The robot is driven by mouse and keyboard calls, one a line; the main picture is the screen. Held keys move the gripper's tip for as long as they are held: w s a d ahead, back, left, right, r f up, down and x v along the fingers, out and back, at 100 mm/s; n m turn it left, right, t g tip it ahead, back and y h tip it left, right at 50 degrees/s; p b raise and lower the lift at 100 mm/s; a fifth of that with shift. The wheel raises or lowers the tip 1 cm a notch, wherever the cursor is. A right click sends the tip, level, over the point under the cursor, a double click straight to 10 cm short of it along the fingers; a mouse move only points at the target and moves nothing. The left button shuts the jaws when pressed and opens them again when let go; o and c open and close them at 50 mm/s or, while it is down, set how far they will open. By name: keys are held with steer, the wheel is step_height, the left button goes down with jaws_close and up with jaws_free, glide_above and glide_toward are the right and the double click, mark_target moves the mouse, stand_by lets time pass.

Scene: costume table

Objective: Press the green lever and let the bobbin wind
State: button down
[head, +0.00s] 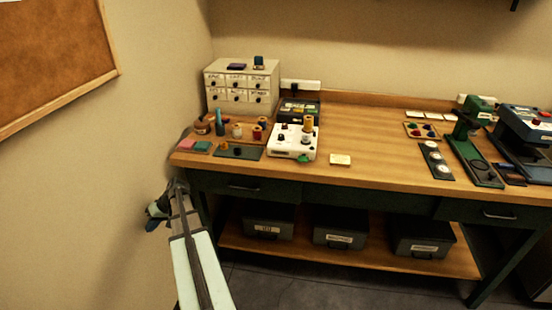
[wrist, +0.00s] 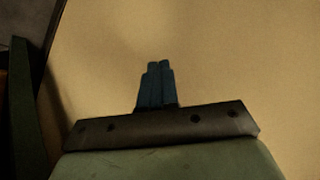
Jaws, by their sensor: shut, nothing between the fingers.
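The bobbin winder (head: 291,141) is a white box on the left half of the table, with a tan thread spool (head: 309,123) standing on its top right. The green lever (head: 304,158) sticks out low at its front. A dark knob and a small red part show on its face; I cannot make out the bobbin. My gripper (head: 153,216) hangs left of the table's left end, beside the wall, well apart from the winder. In the wrist view my gripper (wrist: 155,68) has its blue fingers together, empty, against plain wall.
A white drawer cabinet (head: 242,86) stands behind the winder. Several thread spools (head: 237,131) and a dark mat (head: 238,152) lie to its left. A small card (head: 340,160) lies to its right. The middle of the table (head: 375,150) is mostly clear. Green presses (head: 472,150) stand at the right.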

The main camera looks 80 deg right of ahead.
mark_target(306, 159)
steer(key=s+d+r+t+h, duration=0.2)
steer(key=s+d+r, duration=0.1)
steer(key=d+r, duration=0.9)
steer(key=s+d+r+m+h, duration=0.1)
steer(key=s+d+r, duration=0.3)
steer(key=s, duration=0.5)
steer(key=s+d+r+m+h, duration=0.1)
steer(key=s+d+r, duration=0.4)
steer(key=s, duration=0.5)
steer(key=s+d+r+m+h, duration=0.1)
steer(key=s+d+r, duration=0.4)
steer(key=s, duration=0.5)
steer(key=shift+s+m, duration=0.2)
steer(key=shift+m, duration=0.1)
steer(key=s+r+m+h, duration=0.1)
steer(key=s+r, duration=0.2)
steer(key=s, duration=0.7)
steer(key=s+r+m+g+h, duration=0.1)
steer(key=s+r, duration=0.3)
steer(key=s, duration=0.7)
steer(key=shift+s+a, duration=0.25)
steer(key=shift+a, duration=0.05)
steer(key=shift+f, duration=4.35)
steer(key=shift+f, duration=0.2)
steer(key=shift+f, duration=0.25)
